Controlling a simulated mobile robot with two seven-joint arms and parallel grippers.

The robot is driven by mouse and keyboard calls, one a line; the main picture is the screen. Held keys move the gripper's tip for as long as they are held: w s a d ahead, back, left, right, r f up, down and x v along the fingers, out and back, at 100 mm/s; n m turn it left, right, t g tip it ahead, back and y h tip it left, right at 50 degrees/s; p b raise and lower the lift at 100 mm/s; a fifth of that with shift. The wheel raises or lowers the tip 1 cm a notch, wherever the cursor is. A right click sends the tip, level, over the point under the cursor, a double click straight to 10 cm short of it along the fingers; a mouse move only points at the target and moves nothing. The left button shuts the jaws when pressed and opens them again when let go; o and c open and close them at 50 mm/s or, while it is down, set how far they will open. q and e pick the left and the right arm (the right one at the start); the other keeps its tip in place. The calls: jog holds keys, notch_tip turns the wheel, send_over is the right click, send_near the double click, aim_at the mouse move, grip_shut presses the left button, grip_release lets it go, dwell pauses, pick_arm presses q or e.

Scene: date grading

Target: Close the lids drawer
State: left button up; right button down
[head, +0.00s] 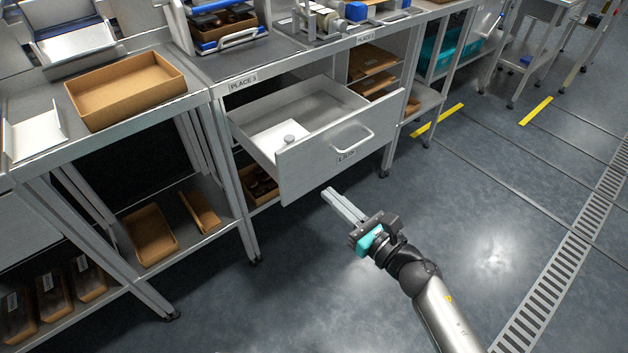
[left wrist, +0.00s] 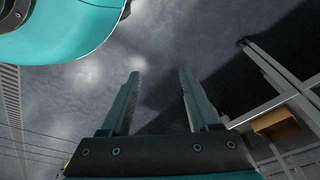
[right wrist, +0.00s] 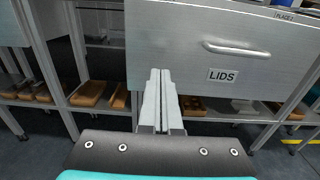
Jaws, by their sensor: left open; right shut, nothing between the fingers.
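The lids drawer (head: 330,160) is pulled out of the bench under the PLACE 3 label, with its front face and bar handle (head: 352,140) facing me. Inside it lies a white flat piece with a grey knob (head: 289,139). My right gripper (head: 328,191) is shut and empty, in front of and below the drawer front. In the right wrist view its fingers (right wrist: 160,72) point at the drawer front (right wrist: 170,50), left of the LIDS label; I cannot tell if they touch. My left gripper (left wrist: 160,75) is open and empty over the floor, outside the head view.
The bench top (head: 215,68) above the drawer holds a blue-and-white rack and tools. A cardboard tray (head: 125,88) sits on the left bench. Shelves below hold brown boxes (head: 148,234). Open floor (head: 480,220) lies to the right.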

aim_at(305, 172)
jog(key=x, duration=0.5)
jog(key=shift+w+a+b, duration=0.1)
jog(key=shift+w+b, duration=0.1)
jog(key=shift+b, duration=0.15)
pick_arm(q)
jog(key=shift+w+d+r, duration=0.15)
jog(key=shift+w+r, duration=0.05)
jog(key=shift+r, duration=0.25)
jog(key=shift+w+d+r, duration=0.1)
jog(key=shift+w+r, duration=0.05)
jog(key=shift+r, duration=0.3)
pick_arm(e)
jog(key=shift+w+a, duration=0.35)
jog(key=shift+w, duration=0.05)
jog(key=shift+w, duration=0.1)
